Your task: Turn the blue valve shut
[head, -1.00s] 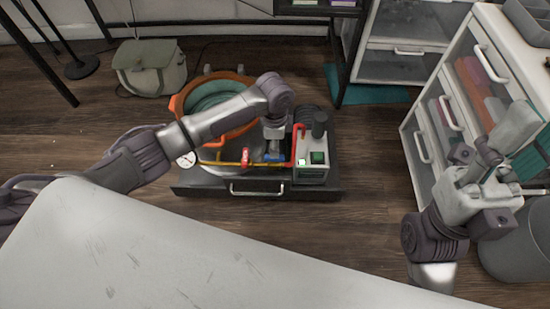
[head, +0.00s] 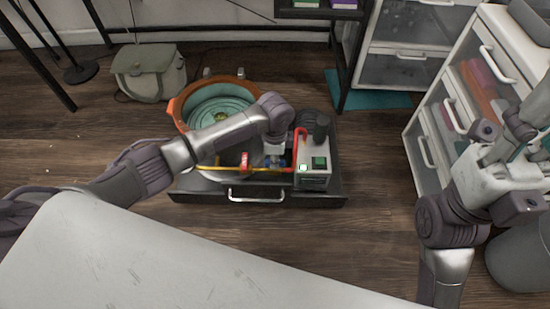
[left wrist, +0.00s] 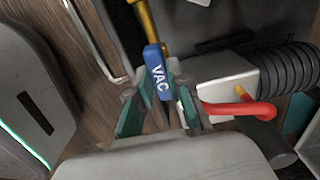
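The blue valve handle (left wrist: 157,72), marked "VAC", lies at the end of a yellow pipe (left wrist: 145,18) in the left wrist view and runs roughly in line with it. My left gripper (left wrist: 160,108) is open, with its teal-padded fingers on either side of the handle's near end and a gap visible between them. I cannot tell whether a finger touches the handle. In the head view the blue valve (head: 281,162) is small and partly hidden by my left gripper (head: 272,158). My right gripper (head: 525,130) is raised at the right edge, far from the valve.
A red valve handle (head: 244,161) sits left of the blue one on the yellow pipe. A grey pump box (head: 312,168) with a red hose (head: 297,140) stands close on the right. An orange pot (head: 176,106) is behind. A white table (head: 150,260) fills the front.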

